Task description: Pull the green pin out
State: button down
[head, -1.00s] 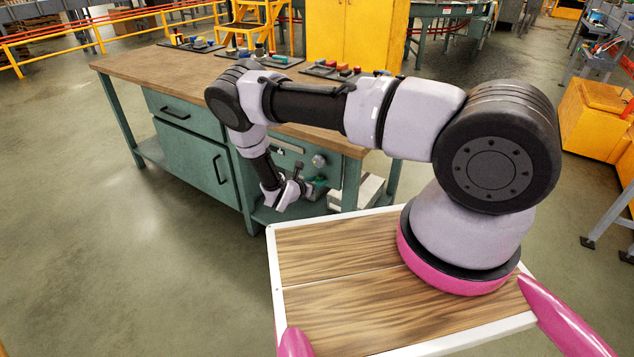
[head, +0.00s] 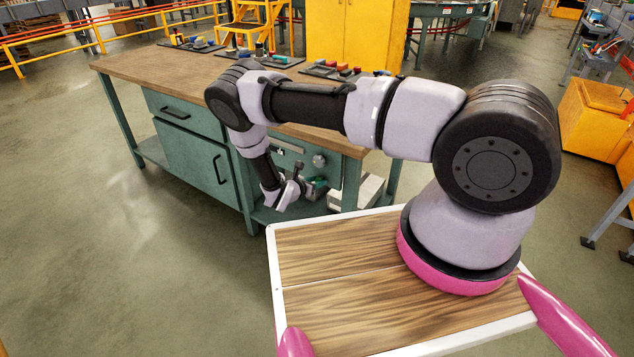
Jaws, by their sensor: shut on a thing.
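My gripper (head: 300,178) is at the right end of the workbench's front, below the tabletop, and faces the open bay there. It is small in the head view, and its fingertips are partly lost against dark parts. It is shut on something. A small green piece (head: 318,183) shows just right of the fingers and appears to be the green pin. Most of it is hidden, and I cannot tell how deep it sits in its seat.
The workbench (head: 150,66) has a wooden top with several trays of parts along its back. A round grey knob (head: 319,160) is on its front, close above my gripper. A pale box (head: 350,193) sits low at right. The floor left of the bench is clear.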

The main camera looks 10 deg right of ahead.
jog(key=shift+s+a, duration=0.95)
jog(key=shift+c, duration=2.4)
grip_release()
jog(key=v, duration=1.1)
